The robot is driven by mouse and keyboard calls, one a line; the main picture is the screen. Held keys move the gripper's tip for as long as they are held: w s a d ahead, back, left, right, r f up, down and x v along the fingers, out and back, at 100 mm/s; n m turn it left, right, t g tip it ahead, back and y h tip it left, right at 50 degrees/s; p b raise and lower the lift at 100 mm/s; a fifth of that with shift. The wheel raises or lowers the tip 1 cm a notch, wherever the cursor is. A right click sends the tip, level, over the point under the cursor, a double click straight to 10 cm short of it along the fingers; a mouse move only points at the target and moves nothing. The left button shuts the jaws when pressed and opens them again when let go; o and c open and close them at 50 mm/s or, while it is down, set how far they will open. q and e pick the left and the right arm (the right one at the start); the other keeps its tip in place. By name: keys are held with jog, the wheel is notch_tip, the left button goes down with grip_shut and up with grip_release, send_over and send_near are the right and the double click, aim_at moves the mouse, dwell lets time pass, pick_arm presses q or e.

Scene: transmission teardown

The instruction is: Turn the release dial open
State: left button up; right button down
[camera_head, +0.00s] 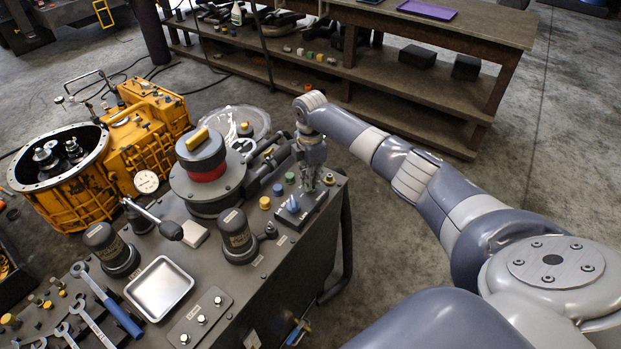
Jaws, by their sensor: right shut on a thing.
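My right gripper (314,186) reaches down from the end of my arm to the right end of a small dark plate (304,214) on the machine bench. It is shut on a dial on that plate, and the fingers hide most of the dial, so I cannot tell how far it is turned. A blue pointer knob (293,205) stands on the same plate, just left of the fingers and apart from them. My left gripper is not in view.
A round black unit with a red band (208,170) stands to the left, with dark cylinders (238,232), a metal tray (159,287) and wrenches nearby. A yellow transmission housing (70,205) is farther left.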

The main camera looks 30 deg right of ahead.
jog(key=shift+r+n, duration=0.1)
jog(key=shift+n, duration=0.5)
jog(key=shift+w, duration=0.1)
jog(key=c, duration=1.7)
grip_release()
jog(key=shift+o, duration=0.2)
notch_tip(320, 180, up, 12)
